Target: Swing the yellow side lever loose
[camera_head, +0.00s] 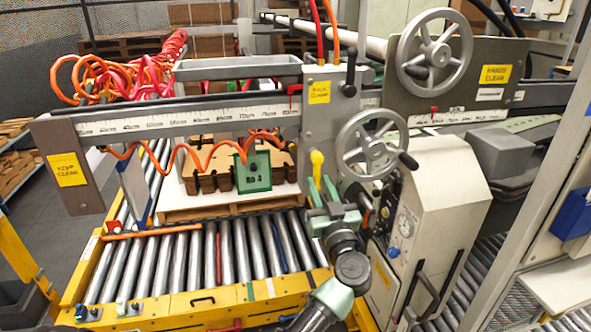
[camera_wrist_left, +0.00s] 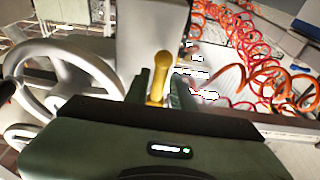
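The yellow side lever (camera_head: 317,160) is a short knobbed handle on the grey carriage housing, beside the lower handwheel. In the left wrist view the lever (camera_wrist_left: 161,72) stands upright between the green fingertips (camera_wrist_left: 160,97). The fingers look open, with the lever's lower part between them. I cannot tell whether either finger touches it. My right gripper is not in view.
The lower handwheel (camera_head: 371,145) is close to the right of the lever, with a larger handwheel (camera_head: 435,54) above. A scaled rail (camera_head: 200,118) runs left. An orange coiled hose (camera_head: 200,160) hangs left of the lever. Rollers (camera_head: 180,262) lie below.

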